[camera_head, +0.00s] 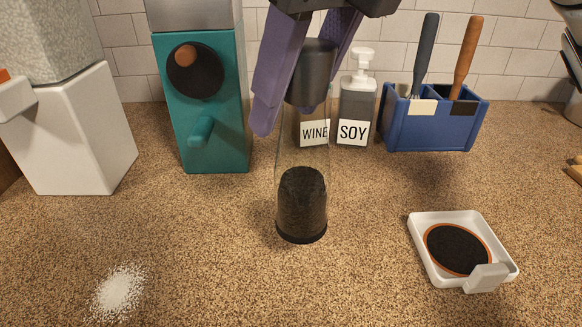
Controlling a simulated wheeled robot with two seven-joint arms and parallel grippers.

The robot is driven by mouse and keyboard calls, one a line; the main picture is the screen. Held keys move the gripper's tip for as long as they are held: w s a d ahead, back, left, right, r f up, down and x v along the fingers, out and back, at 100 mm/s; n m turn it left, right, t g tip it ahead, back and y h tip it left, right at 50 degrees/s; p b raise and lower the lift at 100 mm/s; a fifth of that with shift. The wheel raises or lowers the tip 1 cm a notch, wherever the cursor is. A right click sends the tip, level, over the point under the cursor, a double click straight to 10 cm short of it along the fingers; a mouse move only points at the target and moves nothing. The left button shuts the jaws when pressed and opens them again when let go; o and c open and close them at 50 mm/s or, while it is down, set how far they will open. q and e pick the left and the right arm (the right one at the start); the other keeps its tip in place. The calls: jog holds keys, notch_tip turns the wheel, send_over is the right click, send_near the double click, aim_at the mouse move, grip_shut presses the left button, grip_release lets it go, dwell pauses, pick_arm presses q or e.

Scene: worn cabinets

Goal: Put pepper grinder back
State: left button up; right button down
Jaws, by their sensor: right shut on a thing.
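The pepper grinder (302,190) is a tall clear cylinder with a dark grey cap and dark pepper in its lower part. It is upright near the middle of the view, in front of the bottles. My right gripper (301,98) comes down from the top edge with purple fingers and is shut on the grinder's cap. One finger is on the cap's left side; the other is partly hidden behind it. I cannot tell whether the grinder's base touches the counter. My left gripper is not in view.
A white square tray (420,262) with an orange-ringed black disc lies at right. Behind are a teal machine (225,120), WINE bottle (314,131), SOY bottle (357,105) and blue utensil holder (430,136). White powder (118,291) lies front left. The counter (200,240) around the grinder is clear.

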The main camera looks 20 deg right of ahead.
aim_at(328, 66)
jog(key=shift+f, duration=2.95)
jog(key=shift+b, duration=0.3)
jog(key=shift+f, duration=0.2)
jog(key=c, duration=1.1)
grip_release()
jog(key=shift+r, duration=0.5)
jog(key=p+v, duration=0.1)
jog(key=v, duration=1)
jog(key=shift+s+r, duration=0.15)
jog(key=shift+s, duration=0.05)
